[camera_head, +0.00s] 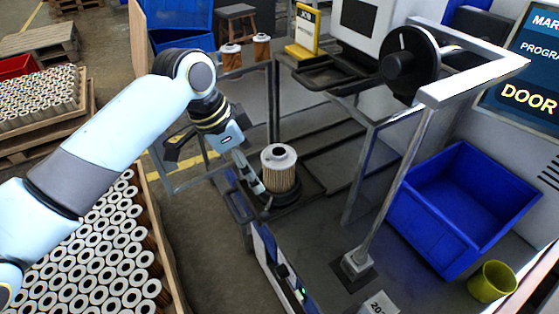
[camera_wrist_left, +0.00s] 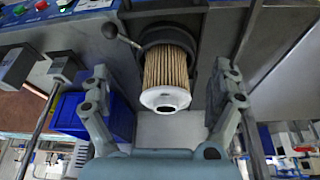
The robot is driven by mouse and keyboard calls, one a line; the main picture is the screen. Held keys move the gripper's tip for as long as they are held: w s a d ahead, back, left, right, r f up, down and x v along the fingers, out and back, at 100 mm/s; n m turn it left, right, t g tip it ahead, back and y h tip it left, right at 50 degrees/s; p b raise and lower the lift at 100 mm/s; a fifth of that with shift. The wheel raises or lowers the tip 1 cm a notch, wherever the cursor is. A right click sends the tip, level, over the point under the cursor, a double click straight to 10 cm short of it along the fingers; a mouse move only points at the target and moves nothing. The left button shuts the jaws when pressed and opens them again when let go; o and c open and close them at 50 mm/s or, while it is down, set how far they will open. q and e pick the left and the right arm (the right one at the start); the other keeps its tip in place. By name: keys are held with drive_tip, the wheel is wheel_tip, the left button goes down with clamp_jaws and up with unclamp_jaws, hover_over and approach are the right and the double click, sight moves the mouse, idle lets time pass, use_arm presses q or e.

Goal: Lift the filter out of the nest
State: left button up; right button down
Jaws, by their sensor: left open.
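The filter (camera_head: 280,172), a pleated tan cartridge with a pale end cap, stands upright in the dark round nest (camera_head: 287,198). In the left wrist view the filter (camera_wrist_left: 167,75) has its white cap towards me, and its far end sits inside the dark ring of the nest (camera_wrist_left: 160,34). My left gripper (camera_head: 257,182) is just left of the filter in the head view. In the wrist view my left gripper (camera_wrist_left: 163,82) is open, one finger on each side of the filter, with visible gaps. My right gripper is not in view.
A metal frame with a black handwheel (camera_head: 411,61) stands right of the nest. A blue bin (camera_head: 463,207) and a green cup (camera_head: 492,281) are at the right. Crates of filters (camera_head: 110,240) lie at the left. Two filters (camera_head: 262,47) stand behind. A ball-ended lever (camera_wrist_left: 110,31) sits beside the nest.

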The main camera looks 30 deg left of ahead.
sight(270, 156)
use_arm(q)
drive_tip(key=shift+m+h, duration=0.4)
drive_tip(key=shift+m, duration=0.5)
drive_tip(key=w+r, duration=0.1)
drive_tip(key=r, duration=0.1)
drive_tip(key=w+r, duration=0.2)
drive_tip(key=shift+r+p, duration=0.1)
drive_tip(key=shift+p, duration=0.2)
drive_tip(key=shift+w+d, duration=0.1)
drive_tip(key=shift+w, duration=0.2)
drive_tip(key=x, duration=0.4)
drive_tip(key=shift+w+d+f, duration=0.1)
drive_tip(key=shift+d+f, duration=0.05)
drive_tip(key=shift+f, duration=0.15)
drive_tip(key=x, duration=0.5)
drive_tip(key=shift+d+f+p, duration=0.15)
drive_tip(key=shift+f+p, duration=0.05)
drive_tip(key=shift+p, duration=0.2)
drive_tip(key=c, duration=1.1)
